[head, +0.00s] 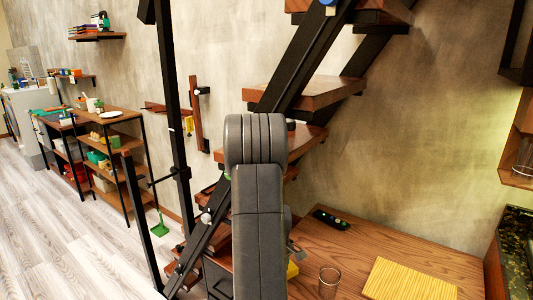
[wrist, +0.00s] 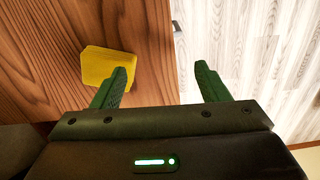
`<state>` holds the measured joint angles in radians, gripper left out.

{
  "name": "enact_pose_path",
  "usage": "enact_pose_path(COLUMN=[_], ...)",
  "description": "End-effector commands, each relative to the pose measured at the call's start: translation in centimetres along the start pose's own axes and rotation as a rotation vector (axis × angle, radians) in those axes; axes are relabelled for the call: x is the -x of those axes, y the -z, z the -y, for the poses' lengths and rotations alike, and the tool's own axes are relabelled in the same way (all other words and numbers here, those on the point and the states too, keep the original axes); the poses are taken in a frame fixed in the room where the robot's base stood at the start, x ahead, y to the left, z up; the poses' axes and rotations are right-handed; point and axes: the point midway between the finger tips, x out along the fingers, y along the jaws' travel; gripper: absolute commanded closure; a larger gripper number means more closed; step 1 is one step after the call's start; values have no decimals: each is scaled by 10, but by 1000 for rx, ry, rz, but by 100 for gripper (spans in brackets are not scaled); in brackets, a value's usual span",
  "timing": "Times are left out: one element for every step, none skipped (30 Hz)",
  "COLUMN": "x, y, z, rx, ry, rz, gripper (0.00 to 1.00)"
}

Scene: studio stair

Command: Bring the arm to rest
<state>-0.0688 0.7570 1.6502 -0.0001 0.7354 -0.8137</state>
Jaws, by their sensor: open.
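My arm (head: 257,220) stands up in front of the stair in the head view and hides part of the wooden surface behind it. My gripper (wrist: 165,85) shows in the wrist view with its two green fingers spread apart and nothing between them. The left finger overlaps a yellow block (wrist: 103,65) in the picture; I cannot tell if they touch. The block lies on a brown wooden surface (wrist: 60,45). The right finger is over the pale plank floor (wrist: 235,50). In the head view the fingers are hidden behind my arm.
A wooden tabletop (head: 400,258) at the lower right holds a glass (head: 328,282), a yellow ridged board (head: 410,280) and a dark remote-like object (head: 331,219). The stair's black rail (head: 300,70) rises close behind my arm. Shelves (head: 115,125) stand at the left, beside open floor (head: 60,235).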

Motion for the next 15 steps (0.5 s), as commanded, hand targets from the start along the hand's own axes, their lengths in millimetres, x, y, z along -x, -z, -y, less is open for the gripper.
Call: enact_pose_path(x=[-2, -3, -3, -4, -4, -4, -5, -5, -6, -6, -6, -6, -6, -6, -6], y=[3, 5, 6, 8, 9, 11, 12, 14, 16, 17, 18, 20, 21, 22, 24], z=[-1, -2, -2, -3, -3, -4, -4, -5, -5, -6, -6, -6, -6, -7, -7], rx=[-32, -54, -84, -107, -130, -160, -181, -204, -234, -256, -279, -309, -331, -352, -380], ry=[-1, -1, -1, -1, -1, -1, -1, -1, -1, -1, -1, 0, 0, 0, 0], rz=[-1, -1, -1, -2, -2, -1, -1, -1, -1, -1, -1, -1, 0, 0, 0], gripper=[32, 32, 32, 32, 32, 32, 32, 32, 32, 32, 32, 32, 32, 32, 32])
